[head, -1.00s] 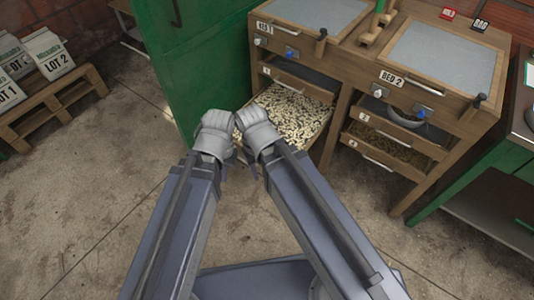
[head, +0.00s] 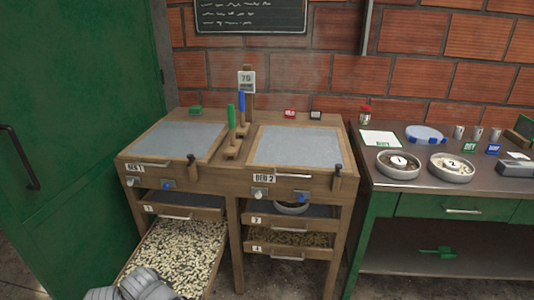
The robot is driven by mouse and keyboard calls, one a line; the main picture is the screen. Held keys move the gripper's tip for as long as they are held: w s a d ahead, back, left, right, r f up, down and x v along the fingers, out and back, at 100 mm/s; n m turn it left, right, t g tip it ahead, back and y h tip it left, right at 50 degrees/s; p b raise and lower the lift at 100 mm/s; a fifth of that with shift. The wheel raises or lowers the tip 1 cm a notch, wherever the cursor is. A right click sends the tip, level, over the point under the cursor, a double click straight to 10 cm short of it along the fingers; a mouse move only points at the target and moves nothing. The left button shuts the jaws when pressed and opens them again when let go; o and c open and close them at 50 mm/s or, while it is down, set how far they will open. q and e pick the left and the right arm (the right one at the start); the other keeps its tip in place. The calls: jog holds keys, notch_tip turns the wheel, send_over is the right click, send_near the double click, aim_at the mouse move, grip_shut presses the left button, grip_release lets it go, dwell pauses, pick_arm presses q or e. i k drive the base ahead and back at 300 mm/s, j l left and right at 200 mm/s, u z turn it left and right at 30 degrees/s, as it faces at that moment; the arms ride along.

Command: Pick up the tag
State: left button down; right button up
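Several small tag-like blocks lie along the back of the wooden two-bed bench: a green one (head: 195,111) at the left, a red one (head: 289,113) and a black one (head: 315,114) at the right. A green block (head: 470,144) and a blue block (head: 492,149) stand on the right-hand table. I cannot tell which is the task's tag. My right gripper (head: 149,284) and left gripper (head: 101,293) show only partly at the bottom left, close together, over or near the pulled-out drawer of beans (head: 178,250). Their fingers are not clear. Both are far from the blocks.
A green door (head: 75,130) stands left of the bench. The bench carries two grey bed screens (head: 180,140) and brushes with green (head: 231,116) and blue (head: 242,101) handles. The right table holds two numbered bowls (head: 398,164), cups and a white sheet (head: 381,138).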

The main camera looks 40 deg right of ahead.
aim_at(315, 115)
jog(key=z, duration=1.65)
jog(key=i+l+z, duration=0.1)
jog(key=i+z, duration=0.35)
jog(key=i+j+z, duration=0.15)
jog(key=i+z, duration=0.3)
jog(key=i, duration=0.2)
